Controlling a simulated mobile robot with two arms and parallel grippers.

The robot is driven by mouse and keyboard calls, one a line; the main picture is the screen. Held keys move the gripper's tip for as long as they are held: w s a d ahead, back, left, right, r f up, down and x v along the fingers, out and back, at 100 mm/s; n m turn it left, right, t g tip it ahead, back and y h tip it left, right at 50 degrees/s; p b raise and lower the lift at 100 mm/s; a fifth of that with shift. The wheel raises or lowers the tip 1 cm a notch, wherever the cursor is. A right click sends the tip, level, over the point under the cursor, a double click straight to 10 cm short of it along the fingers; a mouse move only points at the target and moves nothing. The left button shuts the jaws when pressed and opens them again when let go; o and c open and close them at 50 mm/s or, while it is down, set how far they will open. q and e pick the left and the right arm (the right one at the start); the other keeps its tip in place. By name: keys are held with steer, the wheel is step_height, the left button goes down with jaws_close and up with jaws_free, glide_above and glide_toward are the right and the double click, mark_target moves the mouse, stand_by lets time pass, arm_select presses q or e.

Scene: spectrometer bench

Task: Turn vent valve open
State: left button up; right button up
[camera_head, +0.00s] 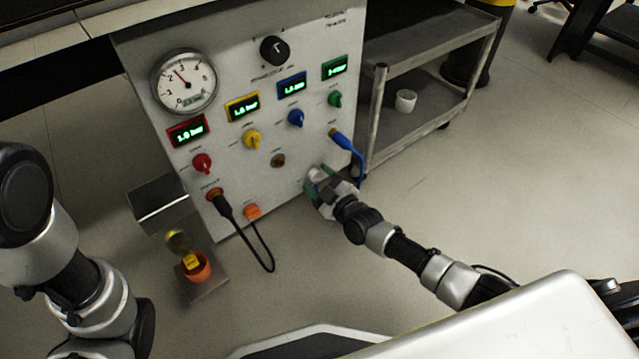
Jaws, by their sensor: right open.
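The grey-white panel (225,105) carries several valve knobs: red (202,163), yellow (251,139), blue (296,118), green (335,98) and a larger black one (273,49) at the top. The labels are too small to read, so I cannot tell which is the vent valve. My right gripper (315,184) is open at the panel's lower right corner. It covers what lies behind it there, and whether it touches anything is unclear. My left arm shows at the left edge, but its gripper is out of view.
A round gauge (185,82) sits at the panel's upper left. A black cable (262,245) and a blue hose (345,142) hang from the panel. An orange pot (197,268) stands at lower left. A cart (420,108) with a white cup (405,100) stands right of the panel.

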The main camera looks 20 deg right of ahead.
steer(key=c, duration=0.9)
